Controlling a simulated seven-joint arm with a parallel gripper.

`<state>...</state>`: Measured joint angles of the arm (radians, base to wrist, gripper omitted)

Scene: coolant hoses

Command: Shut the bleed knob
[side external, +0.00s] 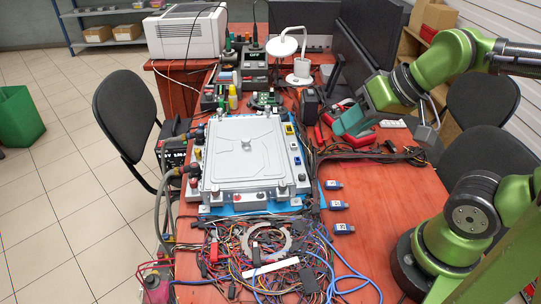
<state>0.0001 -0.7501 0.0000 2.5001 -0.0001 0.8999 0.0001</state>
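A silver metal housing (225,188) with a flat lid lies on a blue base on the red table. A small grey knob-like part (246,144) sits mid-lid. Black hose fittings (188,169) join the left side. My gripper (426,136) appears small and grey at the right, above the table and well away from the housing. Its fingers are too small to read.
Tangled wires (275,262) with a grey ring (266,240) cover the table's front. Blue plugs (338,205) lie right of the housing. A white lamp (300,70), monitors (358,55) and a printer (187,32) stand behind. Bare table shows at the right (375,205).

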